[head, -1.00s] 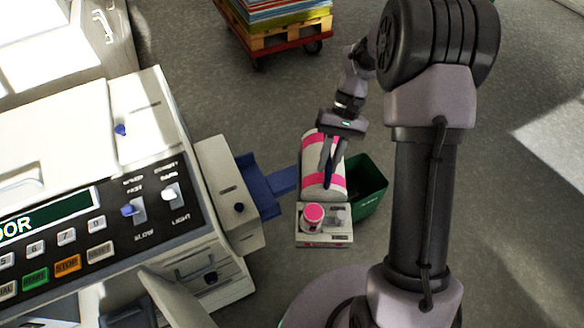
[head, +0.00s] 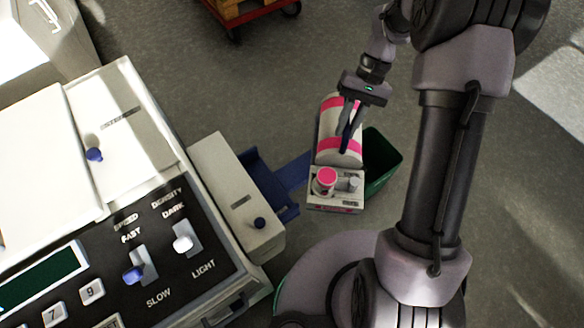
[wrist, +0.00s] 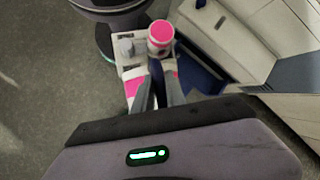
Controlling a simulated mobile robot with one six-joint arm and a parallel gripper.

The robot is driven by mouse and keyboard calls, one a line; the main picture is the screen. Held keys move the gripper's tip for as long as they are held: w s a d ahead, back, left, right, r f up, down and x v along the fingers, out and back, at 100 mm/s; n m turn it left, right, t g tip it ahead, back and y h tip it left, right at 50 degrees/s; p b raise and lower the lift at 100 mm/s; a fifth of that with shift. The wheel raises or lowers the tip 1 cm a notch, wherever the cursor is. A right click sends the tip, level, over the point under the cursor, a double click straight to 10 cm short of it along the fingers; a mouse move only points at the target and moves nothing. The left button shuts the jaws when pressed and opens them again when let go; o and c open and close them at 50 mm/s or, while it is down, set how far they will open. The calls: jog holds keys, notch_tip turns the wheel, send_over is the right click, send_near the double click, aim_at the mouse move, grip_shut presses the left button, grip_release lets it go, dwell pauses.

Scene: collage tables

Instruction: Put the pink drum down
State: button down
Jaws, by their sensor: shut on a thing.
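The pink drum (head: 338,143) is a pale cylinder with bright pink bands. A light end block at its near end carries a pink-topped canister (head: 326,179). My gripper (head: 344,136) is above the cylinder, its dark fingers shut on the drum. In the wrist view the fingers (wrist: 157,88) hide much of the cylinder, and the pink canister (wrist: 160,35) shows beyond them. I cannot tell how high the drum is above the floor.
A large copier with a control panel (head: 160,245) fills the left. Its blue tray (head: 268,190) and bar reach close to the drum. A green bin (head: 383,165) stands right of the drum. A red cart (head: 262,20) is at the back. Grey floor is clear behind the drum.

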jog(key=shift+w+a+r+m+p, duration=0.3)
jog(key=shift+a+p, duration=0.05)
jog(key=shift+a, duration=0.2)
jog(key=shift+a+r+m+t+y+p, duration=0.3)
jog(key=shift+a+r+m+p, duration=0.15)
jog(key=shift+a+r+m, duration=0.1)
jog(key=w+a+r+m+t+y+p, duration=0.1)
jog(key=a+r+m+t+p, duration=0.25)
jog(key=r+m+p, duration=0.35)
jog(key=w+a+r+m+t+p, duration=0.1)
jog(key=a+r+m+t+p, duration=0.3)
jog(key=m, duration=0.6)
notch_tip(320, 180, down, 27)
jog(key=b, duration=1.6)
jog(key=shift+w+d+r+t+b, duration=0.2)
jog(key=shift+d+t+b, duration=0.15)
jog(key=shift+d+t, duration=0.1)
jog(key=c, duration=1.4)
grip_release()
jog(key=shift+o, duration=0.2)
